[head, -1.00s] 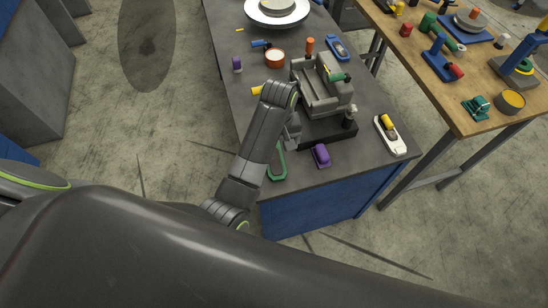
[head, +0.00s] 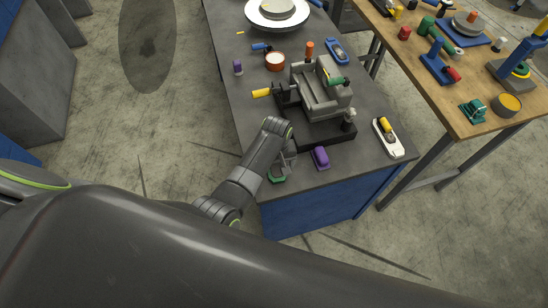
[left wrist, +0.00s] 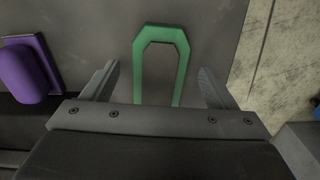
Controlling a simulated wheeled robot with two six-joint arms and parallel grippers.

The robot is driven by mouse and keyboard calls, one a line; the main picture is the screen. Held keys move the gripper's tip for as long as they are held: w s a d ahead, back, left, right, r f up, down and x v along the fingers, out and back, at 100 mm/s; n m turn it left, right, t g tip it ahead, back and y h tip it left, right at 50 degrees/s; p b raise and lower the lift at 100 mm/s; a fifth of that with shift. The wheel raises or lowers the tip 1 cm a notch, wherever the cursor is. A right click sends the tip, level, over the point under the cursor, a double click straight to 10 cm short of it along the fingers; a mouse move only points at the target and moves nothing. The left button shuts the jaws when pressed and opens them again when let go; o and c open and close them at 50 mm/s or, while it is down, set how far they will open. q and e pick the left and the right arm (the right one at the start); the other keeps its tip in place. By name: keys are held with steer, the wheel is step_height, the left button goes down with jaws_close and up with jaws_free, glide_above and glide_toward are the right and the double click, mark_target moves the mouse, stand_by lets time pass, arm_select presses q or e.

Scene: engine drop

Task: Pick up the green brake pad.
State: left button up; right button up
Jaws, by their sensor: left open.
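A flat green open loop (head: 277,178) lies on the near end of the dark grey bench, by its left edge. It is the green piece nearest my left gripper; its shape alone does not show that it is a brake pad. In the left wrist view the green loop (left wrist: 160,33) reaches in between the two fingers, its closed end beyond the fingertips and its lower end hidden by the gripper body. My left gripper (head: 285,163) is open above it, with a gap to the loop on both sides; it also shows in the left wrist view (left wrist: 158,80).
A purple block on a plate (head: 320,157) lies just right of the loop. A grey fixture on a black base (head: 325,132) stands behind. A white tool with a yellow top (head: 388,137) lies at the right edge. The bench's near edge is close.

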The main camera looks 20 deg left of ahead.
arm_select(q)
steer(key=shift+f, duration=0.25)
steer(key=c, duration=1.3)
steer(key=shift+r, duration=0.15)
step_height(320, 180, up, 9)
steer(key=b, duration=0.1)
step_height(320, 180, down, 7)
steer(key=b, duration=0.7)
steer(key=shift+w+b, duration=0.1)
steer(key=shift+b, duration=0.25)
